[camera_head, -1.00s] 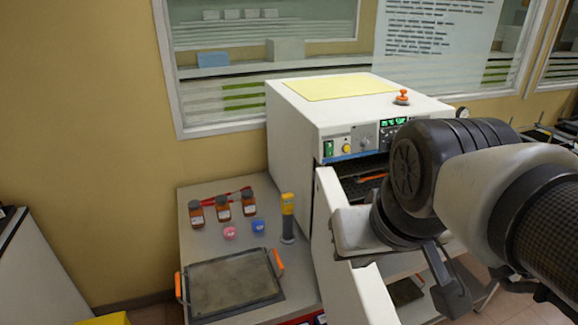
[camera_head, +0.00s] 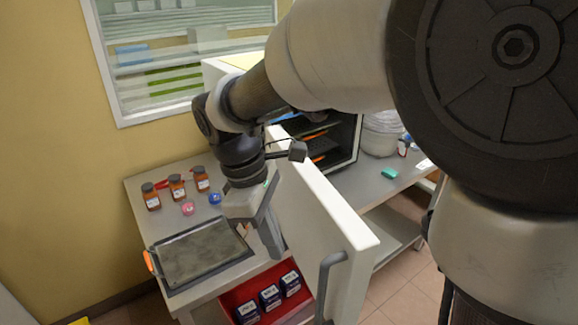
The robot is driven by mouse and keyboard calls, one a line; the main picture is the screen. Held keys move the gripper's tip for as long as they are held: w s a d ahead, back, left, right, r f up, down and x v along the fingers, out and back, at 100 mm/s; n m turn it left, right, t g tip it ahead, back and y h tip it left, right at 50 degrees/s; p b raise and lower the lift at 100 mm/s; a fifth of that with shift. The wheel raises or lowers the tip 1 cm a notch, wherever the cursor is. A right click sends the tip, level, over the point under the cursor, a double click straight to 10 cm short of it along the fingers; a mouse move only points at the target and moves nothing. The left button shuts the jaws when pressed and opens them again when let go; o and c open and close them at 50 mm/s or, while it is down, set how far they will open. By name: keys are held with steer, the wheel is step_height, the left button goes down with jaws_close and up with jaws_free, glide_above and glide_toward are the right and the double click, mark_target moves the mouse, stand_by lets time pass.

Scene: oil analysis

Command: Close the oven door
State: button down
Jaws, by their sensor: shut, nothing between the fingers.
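The oven (camera_head: 228,72) stands on the bench with its dark interior (camera_head: 325,140) showing. Its white door (camera_head: 315,205) is swung open and juts out from the oven front towards me. A grey handle (camera_head: 325,285) is on the left face of the door, near its free edge. My gripper (camera_head: 273,240) is shut and empty, pointing down just left of the door, above the bench. Whether it touches the door I cannot tell. My arm hides much of the oven's top and front.
Left on the bench are a metal tray (camera_head: 200,252), several brown bottles (camera_head: 176,186) and small pink (camera_head: 188,208) and blue (camera_head: 214,198) items. A red bin (camera_head: 240,293) with blue boxes sits below. A clear container (camera_head: 382,132) stands right of the oven.

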steer(key=s+d+f, duration=0.1)
steer(key=d+f, duration=0.5)
steer(key=f, duration=0.3)
steer(key=shift+s, duration=0.2)
steer(key=shift+d, duration=0.2)
